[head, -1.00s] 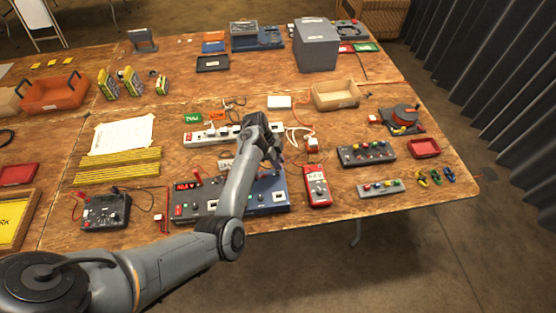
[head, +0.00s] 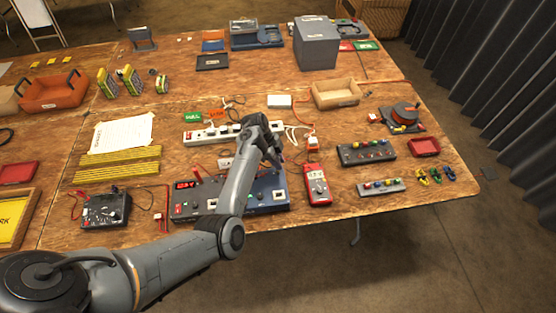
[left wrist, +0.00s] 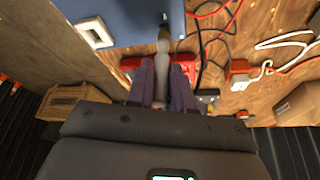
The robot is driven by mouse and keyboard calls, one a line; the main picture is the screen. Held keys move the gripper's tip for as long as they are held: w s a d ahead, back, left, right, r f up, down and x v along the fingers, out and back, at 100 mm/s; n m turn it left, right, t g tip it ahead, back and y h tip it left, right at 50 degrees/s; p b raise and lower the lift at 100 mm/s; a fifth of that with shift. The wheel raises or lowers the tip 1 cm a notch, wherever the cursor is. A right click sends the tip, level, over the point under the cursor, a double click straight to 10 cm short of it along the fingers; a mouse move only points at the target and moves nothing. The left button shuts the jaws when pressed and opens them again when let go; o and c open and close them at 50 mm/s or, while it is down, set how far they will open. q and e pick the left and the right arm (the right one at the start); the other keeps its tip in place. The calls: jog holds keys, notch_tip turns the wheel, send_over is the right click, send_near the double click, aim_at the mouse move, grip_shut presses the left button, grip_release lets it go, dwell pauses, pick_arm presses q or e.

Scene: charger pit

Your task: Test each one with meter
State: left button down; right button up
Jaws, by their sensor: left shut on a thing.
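My left gripper (head: 278,164) is above the right part of the blue test panel (head: 232,203). In the left wrist view its fingers (left wrist: 163,76) are shut around a slim, pale, probe-like piece (left wrist: 163,50) with a brownish tip. The tip is at the edge of the blue panel (left wrist: 135,15); I cannot tell whether it touches. The red meter (head: 317,184) with a lit display stands just right of the panel; its reading is too small to be sure of. Part of the red meter (left wrist: 182,62) shows behind the fingers. My right gripper is out of view.
A white power strip (head: 212,133) with plugs and cables lies behind the panel. A grey button box (head: 366,153) and a small button strip (head: 381,187) are to the right. A wooden tray (head: 335,94) stands farther back. A black power unit (head: 105,209) is at left.

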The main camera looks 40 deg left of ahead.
pick_arm(q)
jog(key=shift+f, duration=0.15)
dwell(0.5)
jog(key=shift+p, duration=0.3)
dwell(0.6)
jog(key=shift+f, duration=0.3)
dwell(0.5)
jog(key=c, duration=0.6)
grip_release()
jog(key=shift+r, duration=0.15)
notch_tip(320, 180, up, 4)
jog(key=p, duration=0.4)
jog(key=shift+f, duration=0.25)
jog(key=shift+r+p, duration=1.9)
jog(key=shift+p, duration=0.2)
